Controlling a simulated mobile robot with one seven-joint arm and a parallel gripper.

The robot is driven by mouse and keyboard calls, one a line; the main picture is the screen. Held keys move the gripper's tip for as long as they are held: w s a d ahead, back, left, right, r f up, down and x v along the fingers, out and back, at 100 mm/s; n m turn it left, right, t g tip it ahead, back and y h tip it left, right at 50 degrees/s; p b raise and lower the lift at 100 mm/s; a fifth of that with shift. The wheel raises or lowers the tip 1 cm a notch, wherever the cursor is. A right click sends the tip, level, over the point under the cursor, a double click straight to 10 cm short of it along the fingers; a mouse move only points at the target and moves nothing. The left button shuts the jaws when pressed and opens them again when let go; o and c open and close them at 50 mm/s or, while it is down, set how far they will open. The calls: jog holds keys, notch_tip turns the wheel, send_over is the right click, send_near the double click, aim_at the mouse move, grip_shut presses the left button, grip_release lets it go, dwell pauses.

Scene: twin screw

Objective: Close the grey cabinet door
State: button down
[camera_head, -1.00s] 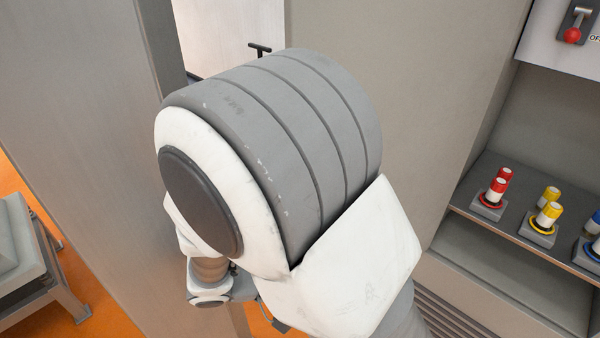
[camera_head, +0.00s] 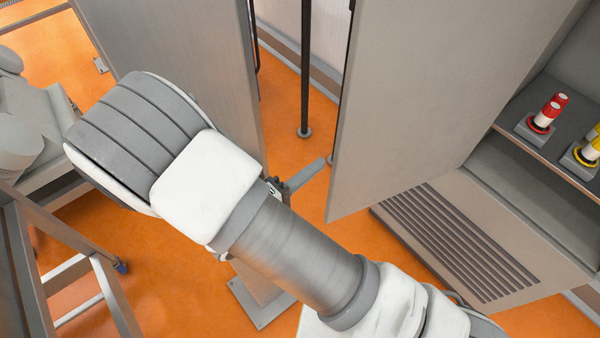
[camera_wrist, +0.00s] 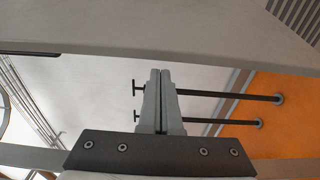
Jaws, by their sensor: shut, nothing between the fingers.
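The grey cabinet door (camera_head: 430,90) stands open in the head view, swung out from the shelved cabinet on the right. Its free lower corner hangs over the orange floor. My gripper (camera_head: 312,172) is just left of that free edge, in the gap between the door and another tall grey panel (camera_head: 190,60). In the wrist view my gripper (camera_wrist: 160,75) has its fingers shut together with nothing between them. A broad grey panel (camera_wrist: 150,30), likely the door, crosses the top of that view beyond the fingertips. Contact with it cannot be told.
The cabinet's shelf (camera_head: 515,115) holds red and yellow capped pieces, with a vented base (camera_head: 450,245) below. A dark post (camera_head: 305,70) stands behind the gap. A metal frame (camera_head: 75,270) stands at lower left. Orange floor (camera_head: 375,290) shows below the door.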

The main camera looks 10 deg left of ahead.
jog(key=shift+p+x, duration=0.3)
jog(key=shift+x, duration=1.65)
jog(key=shift+s, duration=0.1)
